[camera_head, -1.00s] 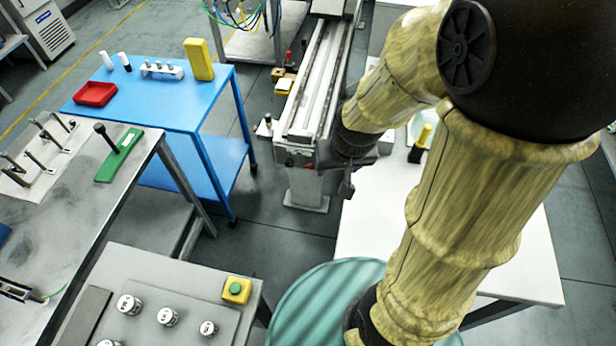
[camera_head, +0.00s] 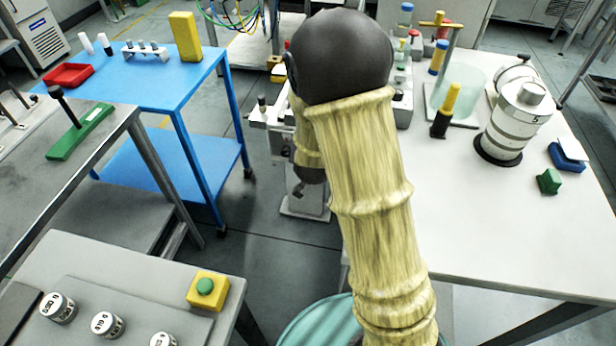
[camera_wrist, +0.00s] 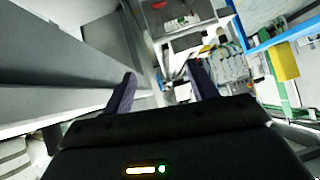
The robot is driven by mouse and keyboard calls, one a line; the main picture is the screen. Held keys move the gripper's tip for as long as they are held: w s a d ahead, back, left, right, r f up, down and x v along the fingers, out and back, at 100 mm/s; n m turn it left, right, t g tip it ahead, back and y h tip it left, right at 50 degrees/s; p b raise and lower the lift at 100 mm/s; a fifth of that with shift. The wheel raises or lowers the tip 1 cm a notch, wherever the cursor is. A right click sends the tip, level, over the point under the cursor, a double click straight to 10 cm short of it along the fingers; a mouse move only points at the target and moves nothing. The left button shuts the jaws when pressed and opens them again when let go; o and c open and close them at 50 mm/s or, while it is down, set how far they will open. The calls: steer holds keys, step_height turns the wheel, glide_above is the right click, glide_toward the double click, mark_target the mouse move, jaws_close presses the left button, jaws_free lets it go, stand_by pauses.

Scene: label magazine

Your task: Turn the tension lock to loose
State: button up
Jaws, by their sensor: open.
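I cannot make out a tension lock for certain in either view. My gripper (camera_wrist: 161,84) shows in the wrist view, with its two dark fingers apart and nothing visible between them. In the head view my arm hides most of the conveyor end, and the gripper itself cannot be made out there. A small light-grey fixture with upright posts (camera_head: 262,112) shows just left of my arm. On the white table at right, a post with a yellow crossbar (camera_head: 447,45) stands upright; I cannot tell whether it belongs to the lock.
The white table (camera_head: 480,235) holds a grey stacked cylinder (camera_head: 513,125), a yellow-topped black tool (camera_head: 446,110), a green block (camera_head: 548,181) and a blue tray (camera_head: 567,157). A blue table (camera_head: 150,88) stands left.

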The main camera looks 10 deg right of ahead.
steer(key=w+a+f+t+h+b, duration=0.1)
steer(key=f+t+h+b, duration=0.1)
steer(key=f+b, duration=0.8)
steer(key=w+a+f+t+h+b, duration=0.2)
steer(key=f+t+b, duration=0.3)
steer(key=f+b, duration=0.6)
steer(key=w+a+f+t+h+b, duration=0.1)
steer(key=f+t+h+b, duration=0.1)
steer(key=f+b, duration=0.8)
steer(key=shift+w+a+f+t+b, duration=0.15)
steer(key=shift+w+f+t+b, duration=0.2)
steer(key=shift+t, duration=0.45)
steer(key=shift+w, duration=0.1)
steer(key=b+x, duration=0.4)
steer(key=x, duration=1.3)
steer(key=shift+b, duration=0.4)
steer(key=shift+r, duration=0.1)
steer(key=c, duration=1)
